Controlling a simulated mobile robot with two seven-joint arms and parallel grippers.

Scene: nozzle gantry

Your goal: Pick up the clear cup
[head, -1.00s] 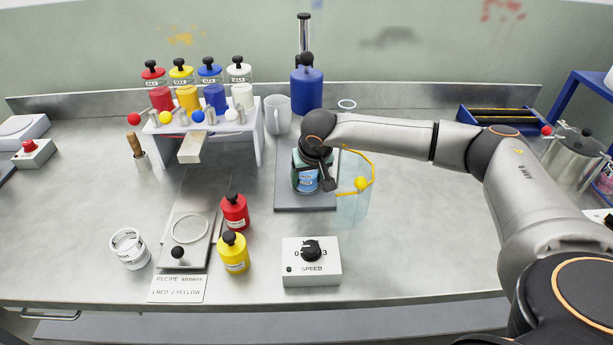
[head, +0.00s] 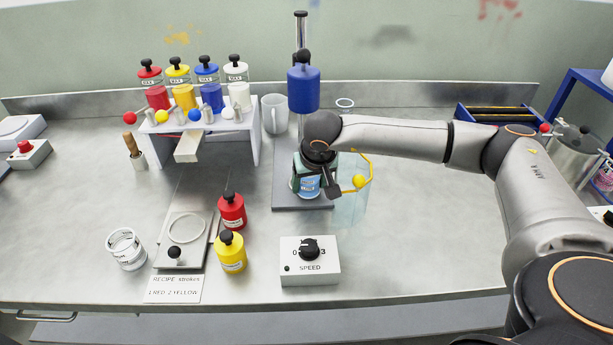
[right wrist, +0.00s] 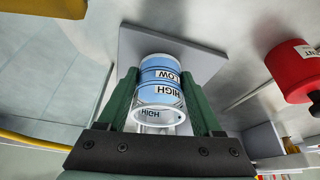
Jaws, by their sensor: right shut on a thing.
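A clear cup (head: 309,188) with blue bands is in my right gripper (head: 312,178) over the grey plate (head: 290,203) of the blue-headed mixer stand. In the right wrist view the cup (right wrist: 160,78) shows LOW and HIGH labels, and its open rim faces the camera. The green fingers of my right gripper (right wrist: 165,105) are shut on its sides. I cannot tell whether its base touches the plate. A second clear cup (head: 127,249) with a label stands apart at the front left. My left gripper is not in view.
A clear guard (head: 352,208) with a yellow edge stands right of the held cup. The speed box (head: 310,262) is in front, with red (head: 232,211) and yellow (head: 231,253) bottles to its left. A white dispenser rack (head: 255,142) is behind left. The right front bench is clear.

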